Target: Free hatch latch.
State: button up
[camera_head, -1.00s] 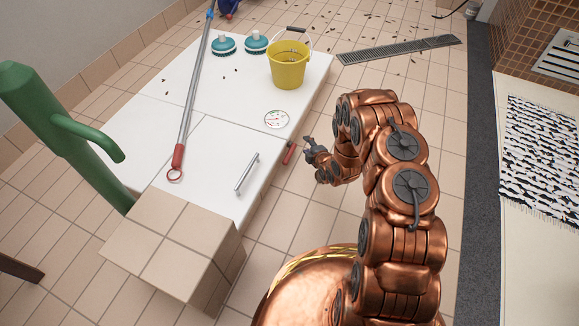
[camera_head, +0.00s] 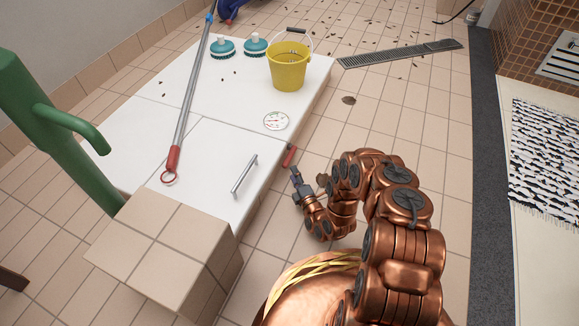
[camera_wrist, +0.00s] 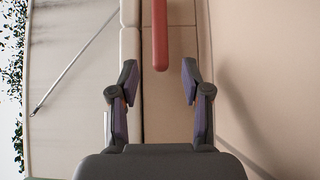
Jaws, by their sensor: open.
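The hatch latch is a small red lever (camera_head: 289,155) on the side edge of the white counter, beside the hatch panel. In the wrist view the red lever (camera_wrist: 160,38) hangs down from the top, with its end just above and between my fingertips. The white hatch panel (camera_head: 215,150) carries a metal bar handle (camera_head: 244,174) and looks closed. My gripper (camera_head: 297,175) is just below the lever in the head view. In the wrist view my gripper (camera_wrist: 160,82) has its two fingers spread apart, with nothing between the pads. Any contact with the lever cannot be told.
A pole (camera_head: 193,95) with a red end lies across the white top. A yellow bucket (camera_head: 288,68), two teal brushes (camera_head: 222,48) and a round gauge (camera_head: 276,121) are on it too. A tiled block (camera_head: 160,240) stands in front. Open tiled floor lies right.

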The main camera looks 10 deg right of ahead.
aim_at(290, 156)
jog(key=shift+w+a+b, duration=0.25)
jog(key=shift+w+b, duration=0.15)
jog(key=shift+w, duration=1.05)
jog(key=shift+w+a+b, duration=0.2)
jog(key=shift+w+b, duration=0.15)
jog(key=shift+w, duration=1.05)
grip_shut()
